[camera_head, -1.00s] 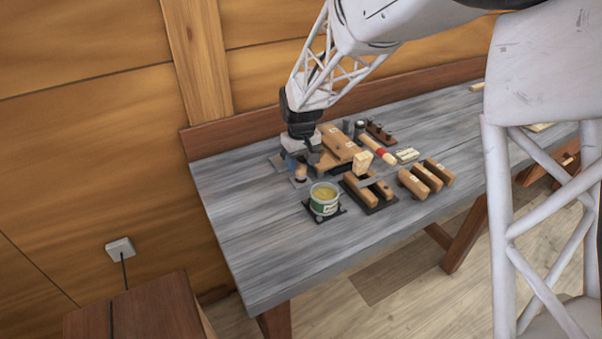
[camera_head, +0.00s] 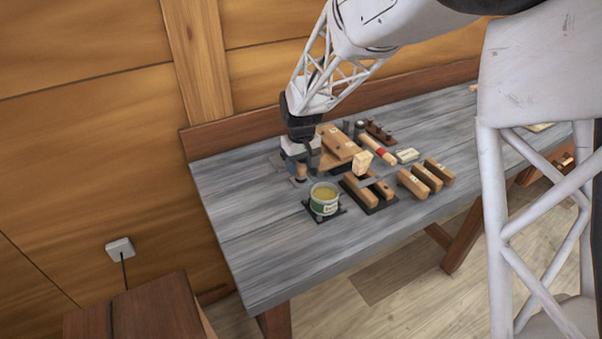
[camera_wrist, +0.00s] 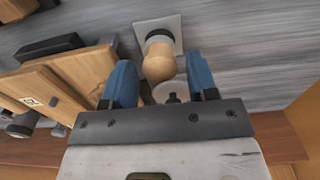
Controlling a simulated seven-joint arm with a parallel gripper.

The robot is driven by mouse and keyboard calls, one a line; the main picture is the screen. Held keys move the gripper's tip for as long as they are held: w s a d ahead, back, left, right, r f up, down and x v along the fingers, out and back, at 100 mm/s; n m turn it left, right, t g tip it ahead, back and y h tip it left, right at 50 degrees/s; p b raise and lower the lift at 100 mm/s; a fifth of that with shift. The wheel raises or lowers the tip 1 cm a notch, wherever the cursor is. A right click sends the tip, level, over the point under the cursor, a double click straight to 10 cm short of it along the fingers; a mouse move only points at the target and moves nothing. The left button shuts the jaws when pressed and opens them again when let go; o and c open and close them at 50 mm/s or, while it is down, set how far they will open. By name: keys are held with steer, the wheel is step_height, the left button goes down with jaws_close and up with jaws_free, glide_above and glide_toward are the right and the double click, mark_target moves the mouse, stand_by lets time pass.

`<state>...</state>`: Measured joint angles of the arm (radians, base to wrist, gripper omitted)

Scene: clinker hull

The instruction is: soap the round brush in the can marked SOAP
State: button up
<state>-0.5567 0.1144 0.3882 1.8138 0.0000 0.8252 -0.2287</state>
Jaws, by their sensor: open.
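The can (camera_head: 324,199) stands upright on a dark square base near the table's front left. It has a green and white label, too small to read, and yellowish contents. What looks like the round brush has a rounded wooden knob (camera_wrist: 159,62) with a dark collar, and sits on a pale square plate (camera_wrist: 150,24). In the head view the knob (camera_head: 301,172) is partly hidden by my gripper (camera_head: 300,165). In the wrist view my gripper (camera_wrist: 161,78) is open, its blue fingers on either side of the knob, which is not visibly gripped.
Right of my gripper lie a wooden block (camera_head: 340,143), a dark rack with wooden pieces (camera_head: 370,190), several wooden blocks (camera_head: 426,177), a red-banded tool (camera_head: 380,151) and a small pale block (camera_head: 407,155). The table's left end (camera_head: 228,190) is clear.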

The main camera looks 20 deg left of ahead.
mark_target(301, 166)
steer(key=c, duration=0.7)
steer(key=shift+r, duration=3)
steer(key=shift+c, duration=0.2)
